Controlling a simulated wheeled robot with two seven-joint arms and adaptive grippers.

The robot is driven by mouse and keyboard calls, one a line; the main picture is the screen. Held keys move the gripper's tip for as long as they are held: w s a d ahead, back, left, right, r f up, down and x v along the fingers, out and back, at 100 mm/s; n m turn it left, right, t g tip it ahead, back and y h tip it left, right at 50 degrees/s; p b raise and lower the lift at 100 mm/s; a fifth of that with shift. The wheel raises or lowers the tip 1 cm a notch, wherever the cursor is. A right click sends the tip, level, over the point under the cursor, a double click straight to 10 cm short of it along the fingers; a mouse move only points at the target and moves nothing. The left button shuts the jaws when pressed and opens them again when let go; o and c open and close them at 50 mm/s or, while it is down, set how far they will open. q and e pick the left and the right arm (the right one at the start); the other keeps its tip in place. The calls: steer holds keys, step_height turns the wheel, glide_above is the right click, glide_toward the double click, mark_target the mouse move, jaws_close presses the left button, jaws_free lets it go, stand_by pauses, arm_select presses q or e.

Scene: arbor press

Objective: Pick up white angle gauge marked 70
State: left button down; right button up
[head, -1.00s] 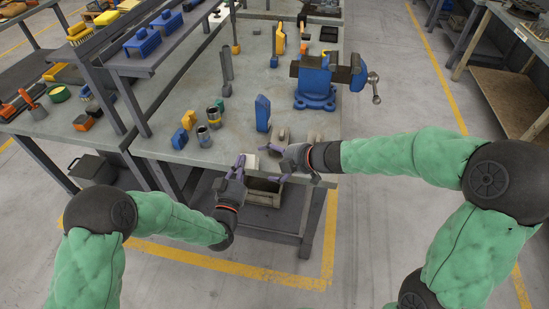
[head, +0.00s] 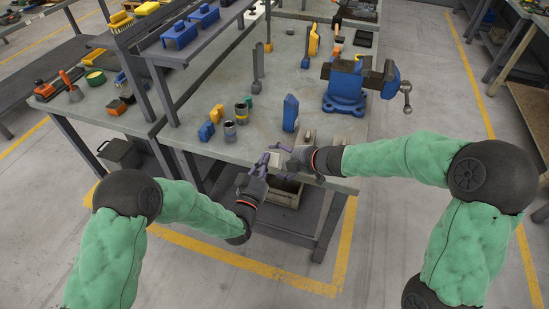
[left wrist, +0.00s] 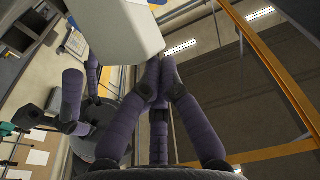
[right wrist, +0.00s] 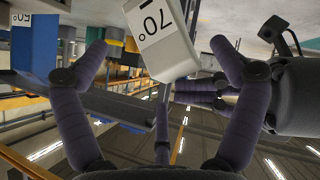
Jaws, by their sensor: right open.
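The white angle gauge (right wrist: 160,35) marked 70° is tilted in the right wrist view. In the head view it is a small pale block (head: 281,149) at the table's front edge, partly covered by the grippers. In the left wrist view its blank side (left wrist: 120,30) is at the top. My left gripper (left wrist: 160,72) has its fingers drawn together at the gauge's lower corner and appears shut on it; the exact contact is partly hidden. My right gripper (right wrist: 160,65) is open, its fingers spread on both sides of the gauge.
A blue gauge (head: 290,113) stands on the table behind; pale blocks (head: 312,136) are beside it. A blue vise (head: 346,90) stands to the right. Small cylinders (head: 241,112) and yellow and blue pieces are to the left. My two grippers are very close together.

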mark_target(279, 159)
arm_select(q)
steer(key=shift+s+f, duration=0.15)
steer(key=shift+f, duration=0.45)
arm_select(e)
steer(key=shift+x, duration=2.55)
steer(key=shift+s, duration=0.1)
steer(key=c, duration=1.3)
arm_select(q)
steer(key=shift+r, duration=0.9)
arm_select(e)
steer(key=shift+d+f, duration=0.1)
steer(key=shift+c, duration=0.3)
arm_select(q)
steer(key=v, duration=1.2)
